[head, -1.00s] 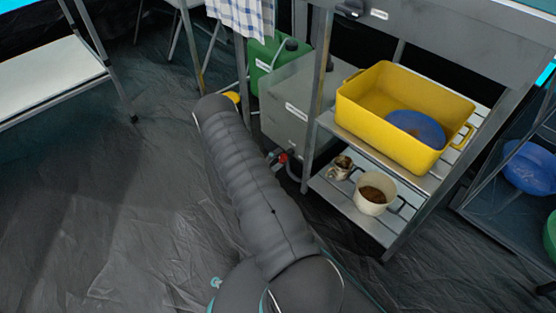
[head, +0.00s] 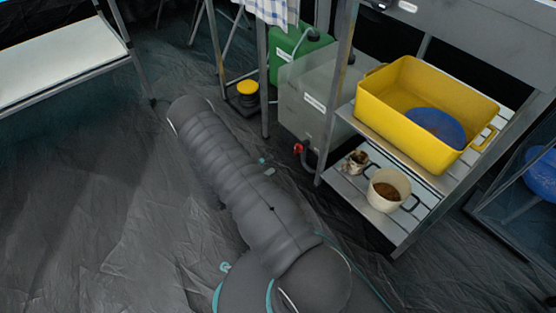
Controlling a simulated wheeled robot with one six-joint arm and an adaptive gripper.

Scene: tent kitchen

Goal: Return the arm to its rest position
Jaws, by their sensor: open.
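My arm, covered in a dark ribbed sleeve, reaches from the bottom middle of the head view up and left over the floor. My gripper is not visible in this view; the far end of the visible arm section hides what lies beyond it. Nothing held can be seen.
A metal shelf unit at the right holds a yellow tub (head: 410,118) with a blue bowl (head: 436,127) in it. Below stand a white pot (head: 389,190) and a small cup (head: 357,161). A grey tank (head: 312,110) and green canister (head: 287,58) stand behind. Floor (head: 80,200) at left is clear.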

